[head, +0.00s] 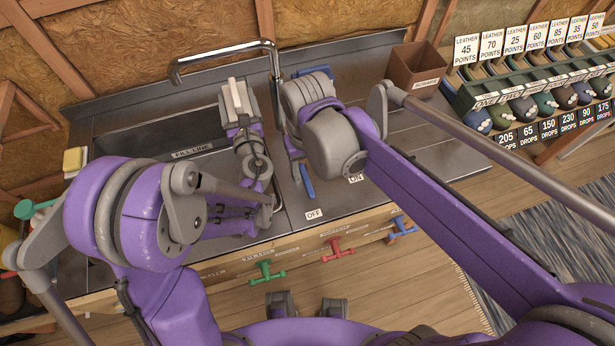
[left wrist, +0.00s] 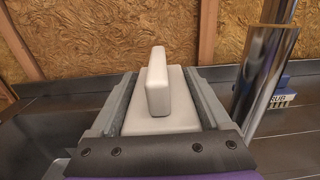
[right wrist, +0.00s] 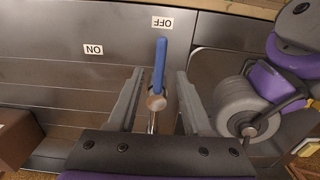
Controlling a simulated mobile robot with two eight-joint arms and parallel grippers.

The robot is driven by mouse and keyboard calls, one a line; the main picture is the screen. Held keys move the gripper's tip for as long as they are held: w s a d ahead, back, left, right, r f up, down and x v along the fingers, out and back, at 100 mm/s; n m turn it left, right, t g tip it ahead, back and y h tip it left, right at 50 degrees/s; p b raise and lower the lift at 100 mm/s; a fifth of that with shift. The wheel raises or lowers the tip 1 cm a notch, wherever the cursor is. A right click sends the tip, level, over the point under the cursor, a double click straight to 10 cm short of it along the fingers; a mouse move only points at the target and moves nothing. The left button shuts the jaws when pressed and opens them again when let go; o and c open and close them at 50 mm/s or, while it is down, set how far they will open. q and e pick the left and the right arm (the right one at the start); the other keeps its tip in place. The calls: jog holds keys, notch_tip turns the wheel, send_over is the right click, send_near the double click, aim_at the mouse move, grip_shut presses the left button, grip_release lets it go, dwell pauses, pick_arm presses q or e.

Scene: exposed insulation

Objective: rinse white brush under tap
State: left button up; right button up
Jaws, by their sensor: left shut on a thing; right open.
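The white brush (head: 237,97) is held in my left gripper (head: 240,120), over the right part of the sink (head: 165,150). In the left wrist view the brush (left wrist: 157,85) shows its upright white grip between the two fingers; its underside is hidden. The chrome tap (head: 225,53) rises behind the brush, its spout reaching left and its outlet left of the brush. The blue tap lever (right wrist: 160,62) points at the OFF label (right wrist: 162,22). My right gripper (right wrist: 155,95) is open, with its fingers on either side of the lever, near its base. No water shows.
The ON label (right wrist: 94,49) lies left of the lever in the right wrist view. A brown bin (head: 418,68) stands at the counter's back right. A yellow sponge (head: 75,160) lies left of the sink. Bottle racks (head: 540,90) stand far right.

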aim_at(308, 182)
jog(key=shift+f, duration=2.15)
jog(key=shift+c, duration=0.3)
grip_shut()
